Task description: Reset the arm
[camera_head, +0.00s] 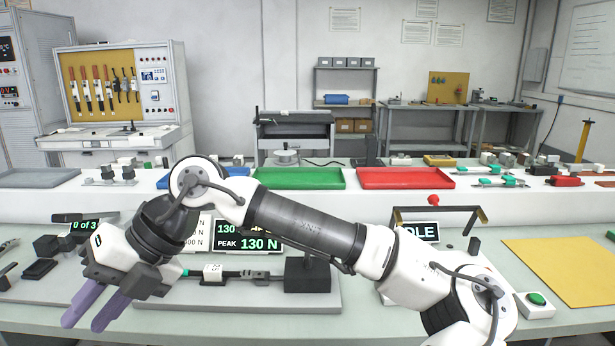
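My white and dark grey arm reaches from the lower right across the bench to the left. My gripper (84,324) is at the lower left, over the front of the bench. Its two purple fingers point down and left. A gap shows between them, and nothing is visible in it. The gripper is to the left of a grey test fixture (240,297) holding a fuse-like part with a white label (212,272). Part of the fixture and the displays behind it is hidden by my arm.
Behind are a red tray (405,178), a green tray (300,178) and a partly hidden blue tray (178,183). A yellow mat (560,268) lies clear at right, near a green button box (535,304). Dark blocks (48,245) sit near the gripper at left.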

